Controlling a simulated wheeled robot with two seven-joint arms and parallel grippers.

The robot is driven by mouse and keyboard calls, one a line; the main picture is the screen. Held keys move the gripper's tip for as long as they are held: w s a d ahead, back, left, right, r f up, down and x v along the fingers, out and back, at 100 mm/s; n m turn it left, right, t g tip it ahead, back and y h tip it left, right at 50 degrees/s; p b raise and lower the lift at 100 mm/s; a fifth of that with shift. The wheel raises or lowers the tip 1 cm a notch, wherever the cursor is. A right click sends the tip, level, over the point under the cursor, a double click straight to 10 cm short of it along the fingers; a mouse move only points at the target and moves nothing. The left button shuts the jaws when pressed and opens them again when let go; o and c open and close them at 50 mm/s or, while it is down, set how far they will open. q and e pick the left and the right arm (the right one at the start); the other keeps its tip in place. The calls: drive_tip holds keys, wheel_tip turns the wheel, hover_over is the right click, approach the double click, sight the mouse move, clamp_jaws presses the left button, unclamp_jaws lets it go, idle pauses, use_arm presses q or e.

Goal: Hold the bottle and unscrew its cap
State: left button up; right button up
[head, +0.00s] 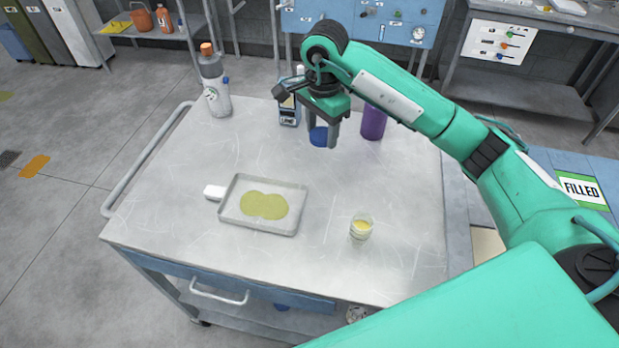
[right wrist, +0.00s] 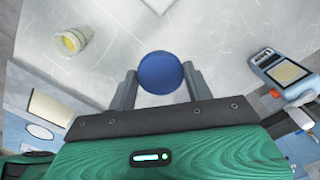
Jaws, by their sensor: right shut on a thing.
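My right gripper (head: 322,141) points down over the back middle of the cart top. It is shut on a round blue piece, which looks like a cap (head: 318,137); the right wrist view shows it as a blue disc (right wrist: 161,72) between the two fingers. No bottle body shows under it. A grey bottle with an orange top (head: 213,85) stands upright at the back left corner, away from the gripper. A purple bottle-like container (head: 374,122) stands just right of the gripper, its top hidden by my arm. My left gripper is not in view.
A metal tray (head: 230,222) with a yellow-green puddle lies on the cart top (head: 160,215). A small cup of yellow liquid (head: 361,227) stands to its right. The cart's front strip is clear.

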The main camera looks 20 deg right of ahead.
drive_tip(key=p, duration=0.3)
hover_over(320, 187)
wheel_tip(320, 187, down, 12)
drive_tip(key=shift+f, duration=0.15)
drive_tip(key=shift+f+p, duration=0.55)
drive_tip(key=shift+f, duration=2)
drive_tip(key=o, duration=1.1)
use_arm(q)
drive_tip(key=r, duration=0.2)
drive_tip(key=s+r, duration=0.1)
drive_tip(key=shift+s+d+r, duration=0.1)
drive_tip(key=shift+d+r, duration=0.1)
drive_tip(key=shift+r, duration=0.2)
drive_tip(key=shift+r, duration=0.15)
